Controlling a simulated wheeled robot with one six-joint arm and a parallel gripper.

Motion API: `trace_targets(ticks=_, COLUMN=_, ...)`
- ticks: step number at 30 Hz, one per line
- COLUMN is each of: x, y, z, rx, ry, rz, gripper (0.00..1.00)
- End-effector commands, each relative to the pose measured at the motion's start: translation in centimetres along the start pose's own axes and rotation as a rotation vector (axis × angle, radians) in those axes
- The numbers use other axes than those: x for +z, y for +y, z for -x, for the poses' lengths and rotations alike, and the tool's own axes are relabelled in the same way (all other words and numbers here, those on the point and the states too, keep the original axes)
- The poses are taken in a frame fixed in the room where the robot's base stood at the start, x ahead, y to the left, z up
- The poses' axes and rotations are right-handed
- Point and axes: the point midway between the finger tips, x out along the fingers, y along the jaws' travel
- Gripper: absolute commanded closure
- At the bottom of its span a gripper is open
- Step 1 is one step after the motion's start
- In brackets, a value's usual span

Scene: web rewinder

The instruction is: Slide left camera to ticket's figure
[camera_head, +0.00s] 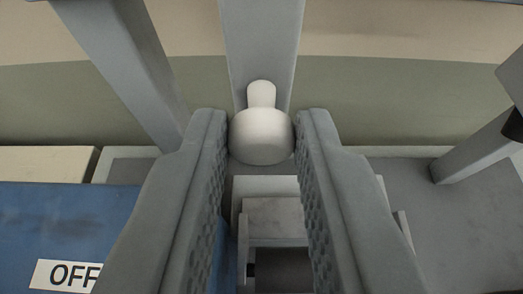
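A cream-white knob (262,136) with a round body and a narrower neck shows at the centre of the view. My gripper (262,130) has one fingertip against each side of the knob's round body, with no clear gap on either side. Below the knob, between the fingers, is a pale grey boxy housing (273,212) with a dark section at its lower end. The fingers hide its sides. I cannot tell for sure whether it is the left camera. No scale or ticket is in view.
A grey upright post (262,40) stands behind the knob. A slanted grey beam (122,70) is at upper left and another grey bracket (478,147) at right. A blue panel marked OFF (70,225) lies at lower left. A bare grey surface (425,215) is at lower right.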

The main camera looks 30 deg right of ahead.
Motion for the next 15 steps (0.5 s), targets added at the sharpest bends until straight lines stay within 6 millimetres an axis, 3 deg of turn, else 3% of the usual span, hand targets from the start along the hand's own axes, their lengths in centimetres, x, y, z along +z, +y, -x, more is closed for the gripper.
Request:
trace_targets(ticks=5, x=0.0, y=0.2, z=0.0, rx=0.000, ry=0.000, rz=0.000, gripper=1.00)
trace_targets(ticks=11, x=0.0, y=2.3, z=0.0, rx=0.001, ry=0.000, rz=0.000, gripper=1.00)
trace_targets(ticks=15, x=0.0, y=2.5, z=0.0, rx=0.000, ry=0.000, rz=0.000, gripper=1.00)
